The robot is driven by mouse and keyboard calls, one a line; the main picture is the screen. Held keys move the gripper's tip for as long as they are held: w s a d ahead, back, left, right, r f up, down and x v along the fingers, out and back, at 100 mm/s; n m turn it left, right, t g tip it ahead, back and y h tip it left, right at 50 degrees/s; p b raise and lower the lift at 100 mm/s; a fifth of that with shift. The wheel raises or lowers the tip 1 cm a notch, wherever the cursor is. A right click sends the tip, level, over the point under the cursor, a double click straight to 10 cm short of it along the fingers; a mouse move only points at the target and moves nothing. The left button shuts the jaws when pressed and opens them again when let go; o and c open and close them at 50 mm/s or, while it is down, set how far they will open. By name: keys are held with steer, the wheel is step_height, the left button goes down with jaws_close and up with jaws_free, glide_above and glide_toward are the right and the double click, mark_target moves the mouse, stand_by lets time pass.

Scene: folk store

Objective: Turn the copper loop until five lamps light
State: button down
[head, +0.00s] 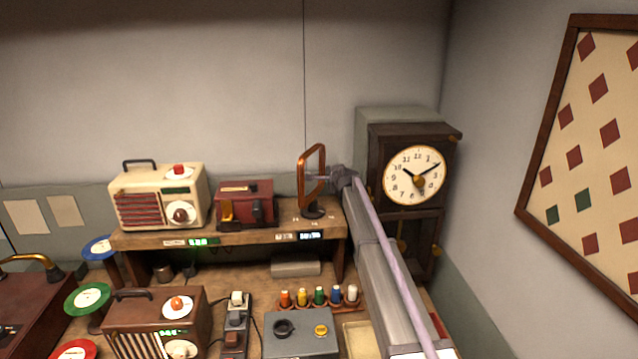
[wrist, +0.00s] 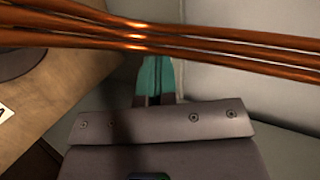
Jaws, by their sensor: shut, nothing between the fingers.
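The copper loop (head: 302,182) stands upright on a dark round base at the right end of the wooden shelf, seen nearly edge-on. In the wrist view its copper bars (wrist: 220,45) cross the top of the picture. My gripper (head: 324,178) is at the loop's right side, reaching in from the right. Its teal fingers (wrist: 155,75) are shut together with nothing between them; their tips are hidden behind the bars, so contact is unclear. A small dark panel (head: 310,236) with pale lit marks sits on the shelf edge below the loop; how many are lit is too small to tell.
A clock (head: 414,176) stands close right of the loop, beside my arm. A maroon box (head: 246,204) and a cream radio (head: 158,197) share the shelf to the left. Several coloured pegs (head: 319,296) and a grey box (head: 300,341) are below. The wall above is clear.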

steer(key=shift+w+a, duration=0.25)
stand_by(0.4)
steer(key=p+v, duration=0.4)
steer(key=v, duration=0.6)
steer(key=shift+s+p, duration=0.35)
steer(key=shift+d+r, duration=0.1)
